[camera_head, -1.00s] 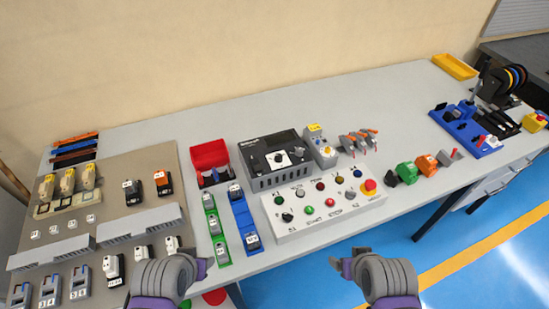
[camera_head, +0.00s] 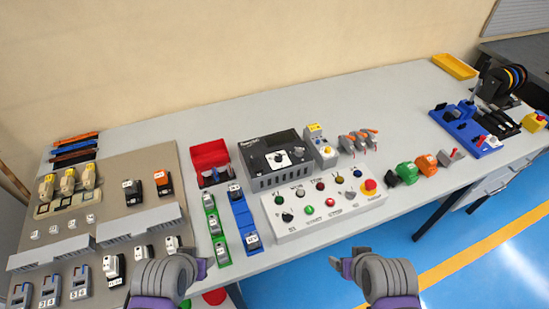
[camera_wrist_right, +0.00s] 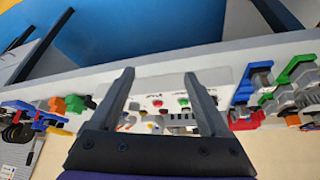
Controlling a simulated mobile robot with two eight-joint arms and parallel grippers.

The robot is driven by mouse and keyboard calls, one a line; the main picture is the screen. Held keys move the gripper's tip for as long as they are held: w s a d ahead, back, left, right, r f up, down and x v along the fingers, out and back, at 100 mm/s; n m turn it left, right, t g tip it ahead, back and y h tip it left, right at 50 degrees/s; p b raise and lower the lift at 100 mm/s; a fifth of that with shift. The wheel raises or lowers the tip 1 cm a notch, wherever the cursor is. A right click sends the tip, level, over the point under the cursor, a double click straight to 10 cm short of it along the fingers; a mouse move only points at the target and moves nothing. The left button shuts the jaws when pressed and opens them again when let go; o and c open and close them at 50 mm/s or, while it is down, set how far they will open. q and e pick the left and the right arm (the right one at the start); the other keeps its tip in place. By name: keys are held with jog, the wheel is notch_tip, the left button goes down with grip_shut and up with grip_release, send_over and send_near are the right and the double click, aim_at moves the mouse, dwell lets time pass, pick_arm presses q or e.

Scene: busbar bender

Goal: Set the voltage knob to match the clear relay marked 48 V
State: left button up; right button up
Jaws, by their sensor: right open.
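A black box with a white dial knob (camera_head: 278,158) on its front stands at the middle of the bench; I take it for the voltage device, but its scale is too small to read. Relays with small labels (camera_head: 236,192) sit on the blue rail, and others (camera_head: 132,190) sit on the board at left. I cannot tell which is the clear one marked 48 V. My left gripper (camera_head: 203,266) is at the bench's front edge below the green rail; its jaw gap is not clear. My right gripper (camera_head: 343,265) is in front of the bench, open and empty in the wrist view (camera_wrist_right: 159,76).
A white button panel (camera_head: 318,222) with several buttons and a red stop button lies in front of the black box. A red bin (camera_head: 208,154), grey blocks, green and orange connectors (camera_head: 427,162) and a blue fixture (camera_head: 465,125) surround it. The rear bench top is clear.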

dwell(0.4)
jog(key=shift+c, duration=0.9)
jog(key=shift+w+a+r, duration=0.1)
jog(key=shift+w+r, duration=0.15)
jog(key=shift+c, duration=0.5)
notch_tip(320, 180, up, 8)
jog(key=n+g+y+p, duration=0.2)
jog(key=n+g+y, duration=0.2)
jog(key=n, duration=0.9)
send_over(279, 155)
jog(key=s+d, duration=0.2)
jog(key=d, duration=0.2)
jog(key=x, duration=1)
jog(key=shift+w+a, duration=0.15)
jog(key=shift+w, duration=0.05)
grip_shut()
